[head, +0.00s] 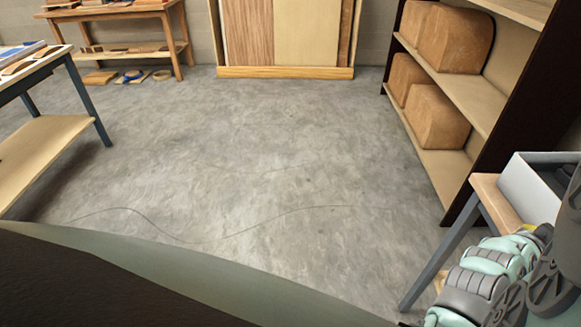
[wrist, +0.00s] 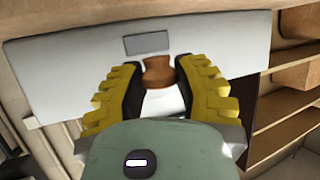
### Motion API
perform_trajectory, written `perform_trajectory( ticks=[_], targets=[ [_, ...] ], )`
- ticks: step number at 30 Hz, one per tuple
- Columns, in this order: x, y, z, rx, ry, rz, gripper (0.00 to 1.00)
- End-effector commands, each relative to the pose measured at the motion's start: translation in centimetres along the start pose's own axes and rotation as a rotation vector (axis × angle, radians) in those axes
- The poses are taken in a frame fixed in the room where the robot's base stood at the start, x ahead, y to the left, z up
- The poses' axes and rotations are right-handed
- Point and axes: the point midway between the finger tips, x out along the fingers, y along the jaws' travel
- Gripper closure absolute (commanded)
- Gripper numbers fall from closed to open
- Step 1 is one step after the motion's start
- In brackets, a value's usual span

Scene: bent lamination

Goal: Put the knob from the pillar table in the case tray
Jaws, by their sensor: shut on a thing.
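In the wrist view my gripper (wrist: 159,66) has its two yellow-and-black fingers closed on a small brown knob (wrist: 157,76). In the head view a light grey open box (head: 535,190) with a dark inside, likely the case tray, stands on a wooden table at the right. My arm partly covers it, and the knob cannot be made out there.
The wooden table (head: 497,203) under the box has grey legs. A dark-sided shelf (head: 480,95) with several brown blocks stands behind it. Another table (head: 40,72) is at the left, and a wooden bench (head: 120,10) is at the back. The middle floor is clear.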

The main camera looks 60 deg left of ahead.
Motion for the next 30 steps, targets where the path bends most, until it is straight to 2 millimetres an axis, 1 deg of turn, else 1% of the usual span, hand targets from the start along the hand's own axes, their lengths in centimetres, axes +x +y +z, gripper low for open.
perform_trajectory(
  ticks=[1, 7, 10, 17, 18, 24, 30],
  targets=[
    [0.7, -0.8, -0.6, 0.000, 0.004, -0.004, 0.80],
    [3.0, -2.4, -0.9, -0.002, 0.000, 0.000, 0.80],
    [3.7, -2.9, -1.1, 0.000, 0.001, 0.001, 0.80],
    [4.6, -3.5, -1.3, -0.001, -0.001, 0.002, 0.80],
    [4.8, -3.4, -0.6, -0.002, -0.003, 0.004, 0.80],
    [5.7, -3.4, 1.8, -0.002, -0.003, 0.005, 0.80],
    [5.9, -3.4, 1.9, 0.001, 0.001, 0.004, 0.80]
  ],
)
